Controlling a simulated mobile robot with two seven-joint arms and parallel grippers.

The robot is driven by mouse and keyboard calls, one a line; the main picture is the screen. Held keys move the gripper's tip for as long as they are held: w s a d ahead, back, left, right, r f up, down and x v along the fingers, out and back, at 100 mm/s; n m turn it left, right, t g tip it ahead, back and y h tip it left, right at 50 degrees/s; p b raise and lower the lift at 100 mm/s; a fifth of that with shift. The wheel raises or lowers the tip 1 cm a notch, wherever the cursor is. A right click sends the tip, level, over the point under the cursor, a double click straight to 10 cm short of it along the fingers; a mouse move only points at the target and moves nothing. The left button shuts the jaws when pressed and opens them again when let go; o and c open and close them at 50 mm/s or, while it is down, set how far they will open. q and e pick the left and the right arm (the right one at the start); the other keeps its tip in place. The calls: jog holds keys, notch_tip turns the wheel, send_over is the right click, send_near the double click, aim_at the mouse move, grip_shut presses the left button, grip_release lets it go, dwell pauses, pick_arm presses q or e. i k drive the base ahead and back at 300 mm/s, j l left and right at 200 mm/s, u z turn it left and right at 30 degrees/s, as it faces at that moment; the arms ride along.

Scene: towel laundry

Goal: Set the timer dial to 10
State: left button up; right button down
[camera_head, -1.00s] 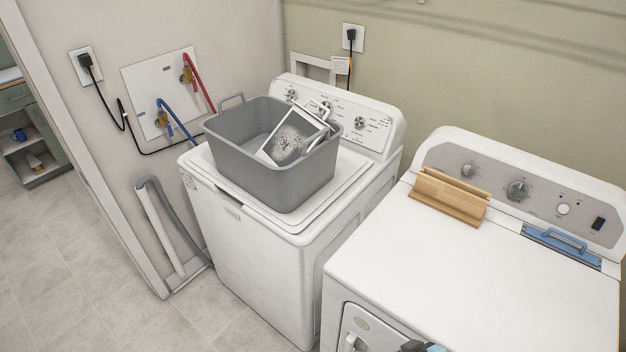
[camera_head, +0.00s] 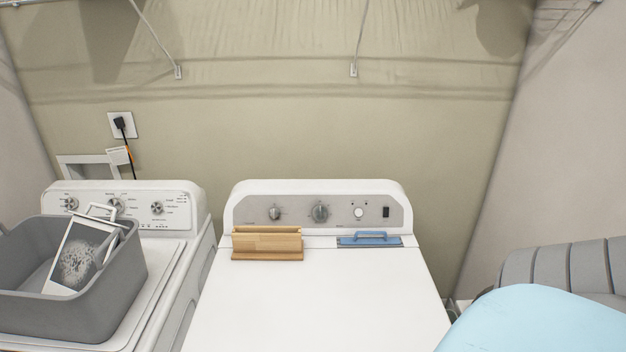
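The white dryer (camera_head: 318,300) stands in the middle of the head view with its control panel (camera_head: 345,225) facing me. A large grey dial (camera_head: 320,212) sits near the panel's middle, and a smaller dial (camera_head: 275,213) sits to its left. A white round button (camera_head: 358,212) and a dark switch (camera_head: 386,212) are on the right. The markings are too small to read, so I cannot tell which dial is the timer or its setting. Neither of my grippers is in view.
A wooden holder (camera_head: 267,244) and a blue-handled tool (camera_head: 370,240) lie below the panel. The dryer's front top is bare. A grey tub (camera_head: 105,305) with a framed picture (camera_head: 80,255) rests on the washer (camera_head: 184,222). A light blue rounded surface (camera_head: 540,320) fills the lower right.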

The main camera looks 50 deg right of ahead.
aim_at(320, 213)
jog(key=z, duration=1.6)
